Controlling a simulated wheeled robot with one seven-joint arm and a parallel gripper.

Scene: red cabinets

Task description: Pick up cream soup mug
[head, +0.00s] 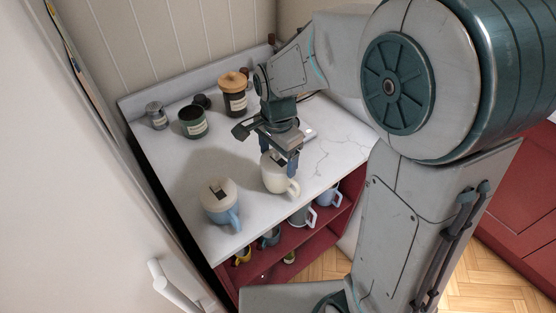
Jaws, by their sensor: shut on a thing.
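The exact contact of the fingers is partly hidden by the gripper's own body. I cannot tell whether the mug is lifted off the counter.
Red shelves (300,236) below hold several mugs. A white wall or door is at left.

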